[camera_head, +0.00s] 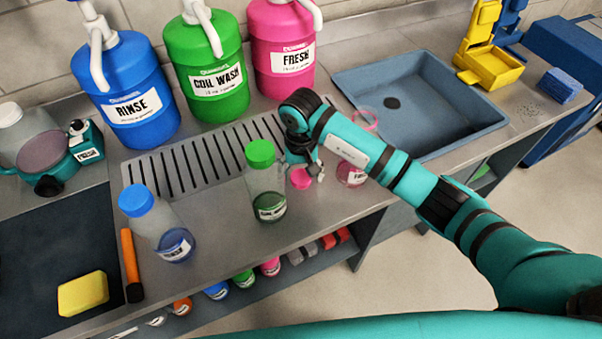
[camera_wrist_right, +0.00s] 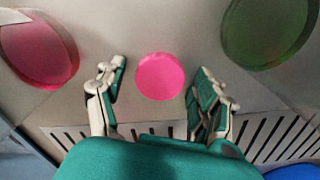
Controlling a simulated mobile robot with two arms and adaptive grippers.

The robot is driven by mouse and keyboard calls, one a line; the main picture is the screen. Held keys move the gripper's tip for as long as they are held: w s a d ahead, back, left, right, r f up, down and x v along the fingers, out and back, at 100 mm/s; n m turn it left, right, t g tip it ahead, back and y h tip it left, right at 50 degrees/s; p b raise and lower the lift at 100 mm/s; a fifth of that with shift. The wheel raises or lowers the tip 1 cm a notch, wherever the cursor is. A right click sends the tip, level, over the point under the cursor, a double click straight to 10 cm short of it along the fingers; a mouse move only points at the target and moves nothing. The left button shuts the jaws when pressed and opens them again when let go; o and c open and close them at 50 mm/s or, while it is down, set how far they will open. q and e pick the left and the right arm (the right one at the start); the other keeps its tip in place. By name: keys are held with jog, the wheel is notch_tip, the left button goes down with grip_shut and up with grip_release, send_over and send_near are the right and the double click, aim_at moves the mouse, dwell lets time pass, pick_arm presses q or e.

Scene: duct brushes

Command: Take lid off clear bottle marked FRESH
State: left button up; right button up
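The clear bottle marked FRESH (camera_head: 354,175) stands upright on the counter, with pink liquid at its bottom. Its top looks open, with no lid on it; the right arm partly hides the bottle. In the wrist view the bottle (camera_wrist_right: 45,52) is at upper left. A round pink lid (camera_wrist_right: 160,77) appears to lie on the counter; it also shows in the head view (camera_head: 300,179). My right gripper (camera_wrist_right: 155,88) is open above the lid, its fingers on either side with a visible gap. I do not see my left gripper.
A green-lidded COIL WASH bottle (camera_head: 267,190) stands close left of the right gripper. A blue-lidded bottle (camera_head: 160,225) is farther left. Large RINSE (camera_head: 128,90), COIL WASH (camera_head: 207,70) and FRESH (camera_head: 284,45) jugs stand behind the drain grooves. The sink (camera_head: 420,100) is to the right.

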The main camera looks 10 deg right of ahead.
aim_at(302, 177)
jog(key=shift+r, duration=0.2)
jog(key=shift+w+r, duration=0.1)
jog(key=shift+r, duration=0.25)
notch_tip(302, 177, up, 11)
jog(key=b, duration=0.3)
